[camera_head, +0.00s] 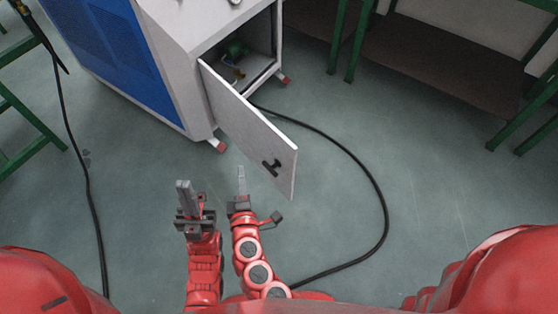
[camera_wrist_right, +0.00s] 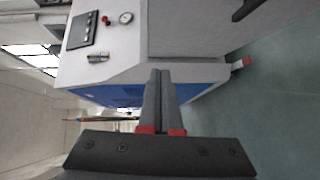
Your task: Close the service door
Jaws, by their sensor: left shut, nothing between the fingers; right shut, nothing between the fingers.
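The service door (camera_head: 240,113) is a light grey panel on the white and blue generator cabinet (camera_head: 168,30). It stands wide open, swung out from the opening (camera_head: 255,65) toward me. Its dark handle (camera_head: 272,167) is near the free end. My left gripper (camera_head: 184,186) is shut and empty, left of the door and in front of the cabinet. My right gripper (camera_head: 241,172) is shut and empty, just left of the door's handle end in the picture; I see no clear contact. In the right wrist view the shut fingers (camera_wrist_right: 158,100) point toward the cabinet.
A black cable (camera_head: 375,190) curves over the floor right of the door. Another cable (camera_head: 85,190) hangs at the left. Green-legged benches (camera_head: 345,40) stand at the back right. Floor right of the door is open.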

